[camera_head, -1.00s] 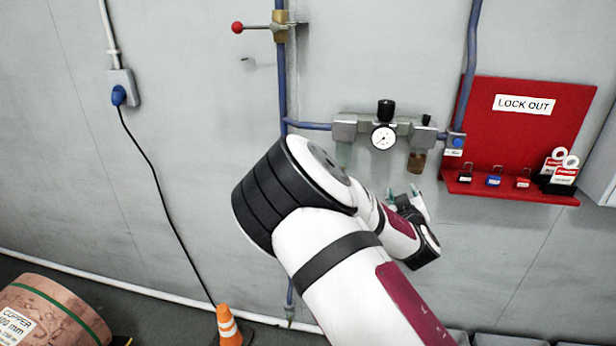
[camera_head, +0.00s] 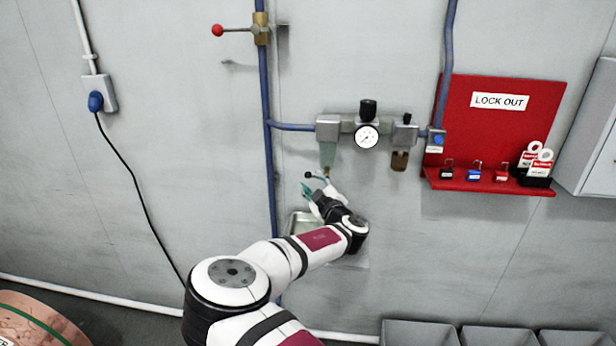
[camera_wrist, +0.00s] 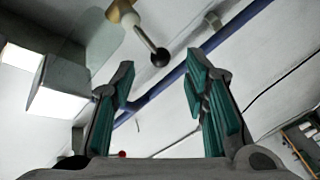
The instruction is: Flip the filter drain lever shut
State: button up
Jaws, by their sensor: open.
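The filter drain lever (camera_wrist: 147,36) is a short metal rod with a black ball end, joined to a brass fitting in the wrist view. In the head view, its black ball (camera_head: 308,174) shows left of the fitting under the clear filter bowl (camera_head: 328,154). The lever lies roughly sideways there. My gripper (camera_head: 314,187) is open just below it, fingers pointing up. In the wrist view the ball appears between the two teal-padded fingertips (camera_wrist: 160,72), near their upper ends. I cannot tell whether either finger touches it.
The regulator with its gauge (camera_head: 367,137) sits right of the filter. A blue pipe (camera_head: 268,180) runs down the wall at left. A metal tray (camera_head: 300,222) is partly behind my gripper. A red lockout board (camera_head: 500,130) hangs at right. A red-balled valve lever (camera_head: 234,30) is above.

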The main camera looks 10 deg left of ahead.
aim_at(310, 177)
jog(key=x, duration=0.5)
jog(key=shift+w+b, duration=0.3)
jog(key=shift+c, duration=0.2)
grip_shut()
